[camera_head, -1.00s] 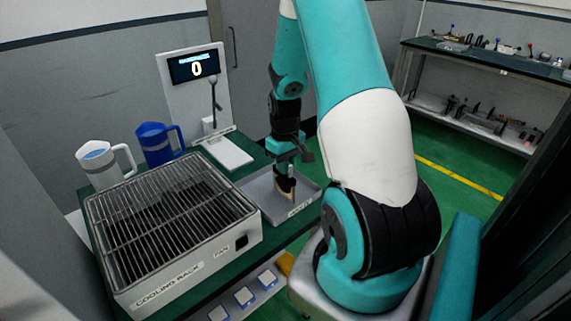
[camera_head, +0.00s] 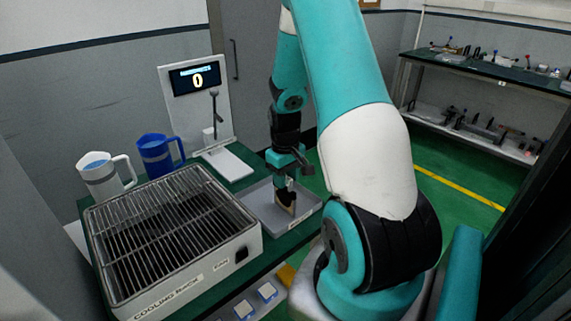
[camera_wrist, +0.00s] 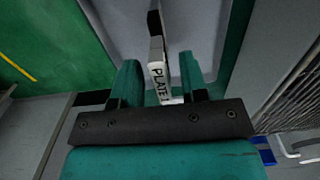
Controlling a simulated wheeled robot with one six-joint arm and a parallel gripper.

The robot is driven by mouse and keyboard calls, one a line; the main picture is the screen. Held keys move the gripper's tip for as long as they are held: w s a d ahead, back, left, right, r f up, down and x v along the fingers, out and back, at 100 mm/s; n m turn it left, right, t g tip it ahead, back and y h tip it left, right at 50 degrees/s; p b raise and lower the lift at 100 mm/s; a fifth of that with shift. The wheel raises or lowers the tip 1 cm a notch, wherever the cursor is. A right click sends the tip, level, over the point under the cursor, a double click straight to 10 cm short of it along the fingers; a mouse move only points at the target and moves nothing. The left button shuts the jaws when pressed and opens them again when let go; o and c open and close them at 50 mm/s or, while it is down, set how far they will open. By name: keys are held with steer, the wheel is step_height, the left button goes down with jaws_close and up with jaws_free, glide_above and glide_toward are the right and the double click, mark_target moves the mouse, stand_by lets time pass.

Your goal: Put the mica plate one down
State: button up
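The mica plate one (camera_wrist: 158,68), a thin piece with a white edge marked "PLATE", stands on edge between my gripper's (camera_wrist: 162,72) two fingers in the wrist view. A gap shows on each side of it, so the fingers are open around it.
A cooling rack (camera_head: 172,235) stands left of the tray. A white jug (camera_head: 104,178) and a blue jug (camera_head: 156,155) are behind it. A stand with a display reading 0 (camera_head: 198,80) is behind the tray. Green floor (camera_head: 440,185) lies to the right.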

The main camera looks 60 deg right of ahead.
step_height(320, 180, up, 12)
steer(key=b, duration=0.2)
steer(key=w+a+r+n+t+y, duration=0.1)
steer(key=a+r, duration=0.1)
steer(key=a, duration=0.5)
steer(key=w+a+r+n, duration=0.2)
steer(key=a, duration=0.4)
steer(key=s+a+r+n+y, duration=0.1)
steer(key=s+a+n, duration=0.1)
steer(key=s+a, duration=0.3)
steer(key=s+a+r+n+y, duration=0.1)
steer(key=s+a, duration=0.4)
steer(key=a, duration=0.6)
steer(key=s+a+r+n+y, duration=0.1)
steer(key=s+a+r+n, duration=0.1)
steer(key=s+a, duration=0.3)
steer(key=a+n, duration=0.1)
steer(key=a, duration=0.3)
steer(key=shift+s+n+g, duration=0.25)
steer(key=shift+n+g, duration=0.05)
steer(key=shift+g, duration=0.1)
